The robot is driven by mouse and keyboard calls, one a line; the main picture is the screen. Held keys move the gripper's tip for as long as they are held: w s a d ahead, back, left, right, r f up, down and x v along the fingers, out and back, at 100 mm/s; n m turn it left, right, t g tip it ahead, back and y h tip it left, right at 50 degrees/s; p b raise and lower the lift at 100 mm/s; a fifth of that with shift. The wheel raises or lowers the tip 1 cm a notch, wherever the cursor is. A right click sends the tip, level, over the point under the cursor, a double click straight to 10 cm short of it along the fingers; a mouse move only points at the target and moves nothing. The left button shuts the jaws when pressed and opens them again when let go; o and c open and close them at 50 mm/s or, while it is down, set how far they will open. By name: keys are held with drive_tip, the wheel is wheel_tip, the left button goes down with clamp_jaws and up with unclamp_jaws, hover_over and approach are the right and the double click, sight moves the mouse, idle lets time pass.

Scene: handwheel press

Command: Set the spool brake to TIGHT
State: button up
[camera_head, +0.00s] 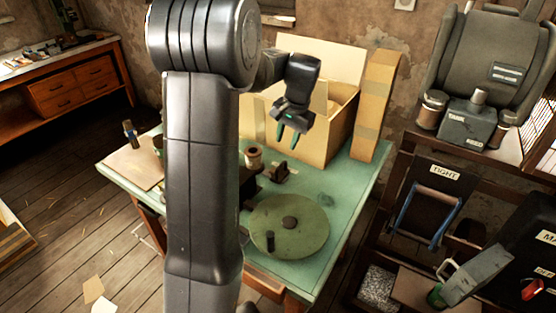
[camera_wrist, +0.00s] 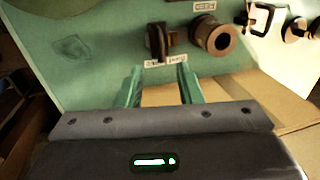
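My gripper (camera_head: 288,136) hangs above the back of the green table with its green fingers apart and nothing between them. The gripper (camera_wrist: 159,72) also shows open in the wrist view. A small dark bracket-like part (camera_head: 283,172) stands on the table below it; in the wrist view this part (camera_wrist: 159,42) is ahead of the fingers, beside an unreadable label. A spool (camera_head: 253,157) stands next to it and also shows in the wrist view (camera_wrist: 213,36). I cannot tell which part is the brake.
The green table (camera_head: 350,200) carries a round green disc (camera_head: 290,226) with a dark knob. An open cardboard box (camera_head: 340,125) and a tall carton (camera_head: 375,105) stand at its back. A dark machine (camera_head: 490,65) fills the right. My arm hides the table's left-middle.

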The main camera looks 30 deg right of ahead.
sight(280, 166)
drive_tip(key=f, duration=0.3)
drive_tip(key=w+f, duration=0.1)
drive_tip(key=f, duration=0.2)
drive_tip(key=w+a+f+p, duration=0.1)
drive_tip(key=f, duration=0.3)
drive_tip(key=shift+s+r, duration=0.1)
clamp_jaws()
